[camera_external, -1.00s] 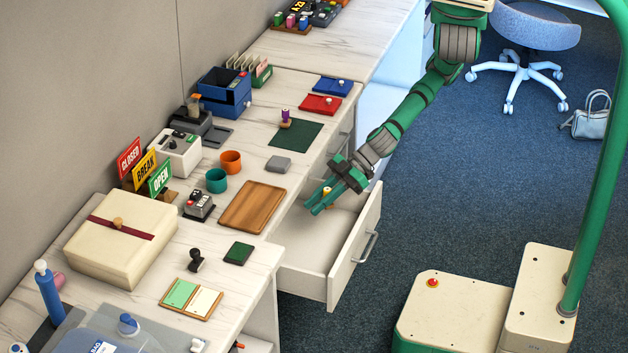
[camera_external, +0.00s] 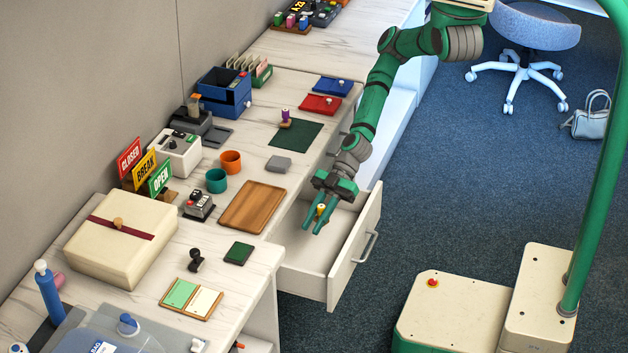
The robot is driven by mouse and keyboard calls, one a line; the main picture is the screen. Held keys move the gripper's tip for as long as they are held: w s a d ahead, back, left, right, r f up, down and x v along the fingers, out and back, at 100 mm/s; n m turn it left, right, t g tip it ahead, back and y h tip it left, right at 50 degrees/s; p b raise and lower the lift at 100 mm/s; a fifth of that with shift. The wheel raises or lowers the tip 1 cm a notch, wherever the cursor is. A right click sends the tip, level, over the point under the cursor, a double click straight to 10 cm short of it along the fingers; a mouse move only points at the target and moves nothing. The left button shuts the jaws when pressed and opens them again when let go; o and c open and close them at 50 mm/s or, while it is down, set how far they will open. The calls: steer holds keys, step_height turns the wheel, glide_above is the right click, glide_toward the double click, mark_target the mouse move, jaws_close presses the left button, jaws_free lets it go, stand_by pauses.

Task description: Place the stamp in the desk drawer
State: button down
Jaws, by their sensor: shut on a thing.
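My gripper (camera_external: 313,226) points down over the open desk drawer (camera_external: 349,254), inside its outline as seen from here. It is shut on a small stamp with a yellow top (camera_external: 321,209), which shows between the fingers. The stamp's lower part is hidden by the fingers, and I cannot tell whether it touches the drawer floor. The drawer is pulled out, with a pale floor and a metal handle on its front.
On the desk beside the drawer lie a wooden tray (camera_external: 253,208) and a grey block (camera_external: 278,164). A purple-handled stamp (camera_external: 286,117) stands by a dark green mat (camera_external: 297,137). A black stamp (camera_external: 195,260) stands nearer. The drawer floor's front part looks clear.

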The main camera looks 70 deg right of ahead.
mark_target(302, 254)
step_height(302, 254, down, 9)
steer(key=shift+f, duration=0.15)
steer(key=w, duration=0.4)
steer(key=shift+f, duration=0.65)
steer(key=shift+f, duration=0.1)
steer(key=c, duration=1.6)
jaws_free()
